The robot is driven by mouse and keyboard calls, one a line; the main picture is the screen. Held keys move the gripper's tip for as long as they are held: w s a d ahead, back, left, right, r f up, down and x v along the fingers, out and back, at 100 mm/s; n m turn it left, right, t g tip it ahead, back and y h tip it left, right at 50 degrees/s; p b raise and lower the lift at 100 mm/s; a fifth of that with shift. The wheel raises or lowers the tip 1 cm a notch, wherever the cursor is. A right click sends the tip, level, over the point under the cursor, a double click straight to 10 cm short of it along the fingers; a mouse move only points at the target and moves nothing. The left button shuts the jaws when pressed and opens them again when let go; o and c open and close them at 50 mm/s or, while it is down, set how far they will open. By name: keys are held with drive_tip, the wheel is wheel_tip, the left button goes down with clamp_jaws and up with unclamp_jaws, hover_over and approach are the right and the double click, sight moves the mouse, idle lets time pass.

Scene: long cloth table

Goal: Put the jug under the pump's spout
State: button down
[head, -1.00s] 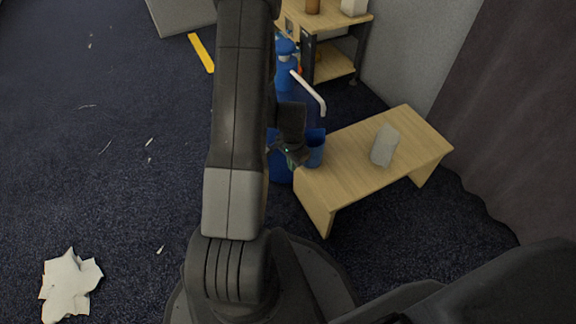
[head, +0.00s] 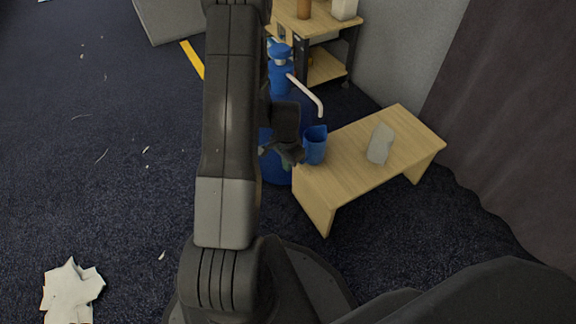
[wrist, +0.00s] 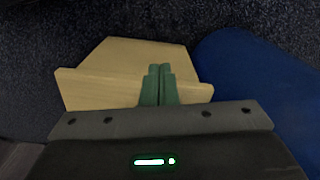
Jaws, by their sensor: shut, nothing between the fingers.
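The pump (head: 281,60) is a blue top on a large blue bottle (head: 274,170), partly hidden behind my arm. Its white spout (head: 308,92) points right and down, with its tip above the jug in the picture; whether it is directly over the jug I cannot tell. My gripper (head: 287,162) is just left of the jug, apparently apart from it. In the wrist view its green fingertips (wrist: 160,75) are together and empty.
The wooden bench (head: 350,178) carries a grey block (head: 381,143) near its middle. A wooden shelf unit (head: 325,66) stands behind the pump. A grey partition and dark curtain (head: 490,130) bound the right. Crumpled paper (head: 72,290) lies on the otherwise mostly clear carpet at left.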

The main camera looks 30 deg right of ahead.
wheel_tip(320, 180, up, 8)
drive_tip(key=p, duration=0.2)
drive_tip(key=shift+p, duration=0.4)
drive_tip(key=shift+s+d+r, duration=0.1)
drive_tip(key=shift+d, duration=0.1)
idle(0.9)
